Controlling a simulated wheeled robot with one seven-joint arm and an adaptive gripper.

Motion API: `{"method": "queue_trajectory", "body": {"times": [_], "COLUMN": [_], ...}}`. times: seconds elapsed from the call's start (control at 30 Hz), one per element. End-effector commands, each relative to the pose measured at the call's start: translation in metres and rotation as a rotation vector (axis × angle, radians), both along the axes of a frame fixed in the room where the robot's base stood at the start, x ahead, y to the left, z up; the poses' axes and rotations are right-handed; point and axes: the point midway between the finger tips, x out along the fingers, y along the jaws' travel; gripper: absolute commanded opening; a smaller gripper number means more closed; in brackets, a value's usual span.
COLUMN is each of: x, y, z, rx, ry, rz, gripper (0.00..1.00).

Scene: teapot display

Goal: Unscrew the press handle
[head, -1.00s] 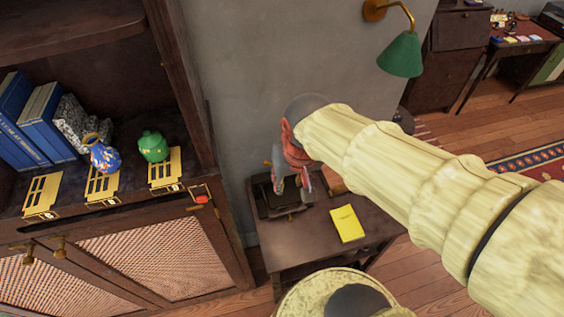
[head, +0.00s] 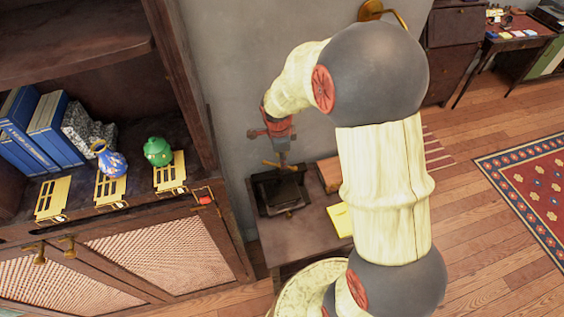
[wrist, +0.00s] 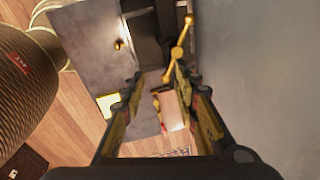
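The press (head: 280,192) is a dark, black-framed device on the small wooden desk against the wall. Its handle (head: 276,165) is a thin brass bar just above it. In the wrist view the handle (wrist: 177,52) has ball ends and runs slantwise near the right fingertip; I cannot tell whether it touches. My gripper (head: 282,146) points down over the press, its tips close above the handle. In the wrist view my gripper (wrist: 158,76) has its two fingers apart with a gap between them. The handle's joint with the press is not clear.
On the desk (head: 315,225) lie a yellow booklet (head: 340,219) and a brown box (head: 329,174). The grey wall (head: 235,100) is close behind. A cabinet (head: 180,255) at left holds blue books, a blue vase (head: 110,161) and a green pot (head: 157,151).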

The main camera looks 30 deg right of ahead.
Motion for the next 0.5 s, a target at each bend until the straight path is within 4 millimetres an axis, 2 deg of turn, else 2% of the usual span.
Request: {"method": "queue_trajectory", "body": {"times": [0.2, 0.37, 0.5], "x": [0.019, 0.023, 0.025], "y": [-0.005, -0.006, -0.008], "z": [-0.006, -0.008, -0.020], "rx": [0.026, 0.036, 0.037], "ry": [-0.066, -0.084, -0.084], "rz": [-0.279, -0.360, -0.369], "gripper": [0.30, 0.30, 0.30]}}
